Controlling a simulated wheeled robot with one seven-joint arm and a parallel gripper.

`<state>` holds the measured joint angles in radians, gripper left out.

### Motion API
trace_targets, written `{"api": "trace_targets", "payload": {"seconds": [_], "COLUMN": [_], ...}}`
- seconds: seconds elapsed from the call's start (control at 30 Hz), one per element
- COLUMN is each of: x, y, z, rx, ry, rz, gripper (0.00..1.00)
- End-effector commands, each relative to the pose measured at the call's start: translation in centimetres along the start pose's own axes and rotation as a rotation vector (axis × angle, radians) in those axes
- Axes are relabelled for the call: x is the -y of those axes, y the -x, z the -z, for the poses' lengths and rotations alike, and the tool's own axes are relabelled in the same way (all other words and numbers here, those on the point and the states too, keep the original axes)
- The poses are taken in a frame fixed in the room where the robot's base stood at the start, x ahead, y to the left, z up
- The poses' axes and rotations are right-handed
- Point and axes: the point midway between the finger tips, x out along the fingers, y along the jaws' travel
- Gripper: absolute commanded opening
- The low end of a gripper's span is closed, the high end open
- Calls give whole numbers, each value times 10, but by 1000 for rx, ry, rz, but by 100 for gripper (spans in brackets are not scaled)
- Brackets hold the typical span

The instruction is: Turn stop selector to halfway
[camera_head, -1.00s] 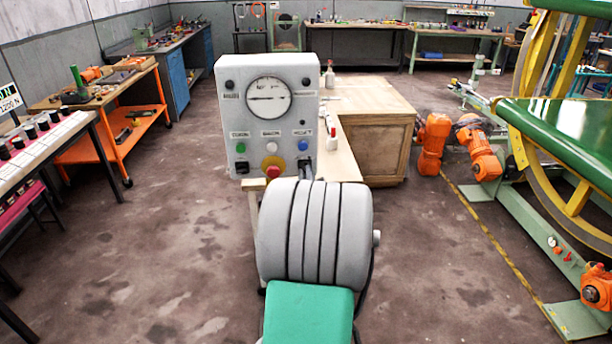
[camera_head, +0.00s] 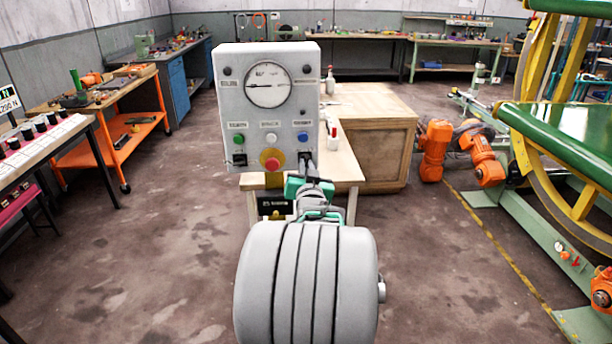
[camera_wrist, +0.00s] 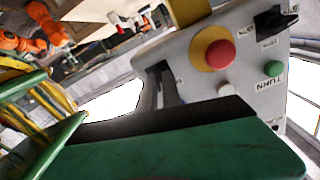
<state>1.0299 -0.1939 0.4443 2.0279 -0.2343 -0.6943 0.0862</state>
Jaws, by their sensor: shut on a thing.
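A grey upright control panel (camera_head: 227,110) carries a round gauge, green, white and blue buttons, and a red button on yellow (camera_head: 270,160). A black selector (camera_head: 239,160) sits at its lower left. Another dark selector (camera_head: 305,157) sits at its lower right, partly hidden by my gripper. Which is the stop selector I cannot tell; labels are too small. My gripper (camera_head: 310,169) is at the right selector and shut on it. In the wrist view, a green-and-black finger (camera_wrist: 165,125) hides much of this selector (camera_wrist: 168,82); its exact angle is unclear. The other selector (camera_wrist: 276,20) stands clear.
A wooden cabinet and bench (camera_head: 370,155) stand right behind the panel, with a small bottle (camera_head: 333,137) on it. An orange cart (camera_head: 115,140) is at left. A green-and-yellow machine (camera_head: 560,140) is at right. The floor left of the panel is clear.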

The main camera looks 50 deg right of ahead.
Motion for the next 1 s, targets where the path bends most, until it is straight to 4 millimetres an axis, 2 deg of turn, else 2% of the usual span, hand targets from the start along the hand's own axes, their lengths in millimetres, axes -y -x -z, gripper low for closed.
{"api": "trace_targets", "payload": {"seconds": [0.4, 1.0], "x": [0, 1], "y": [0, 0], "z": [-1, 0], "rx": [0, 2], "ry": [-249, -303], "rz": [1, 0], "gripper": [0, 0]}}
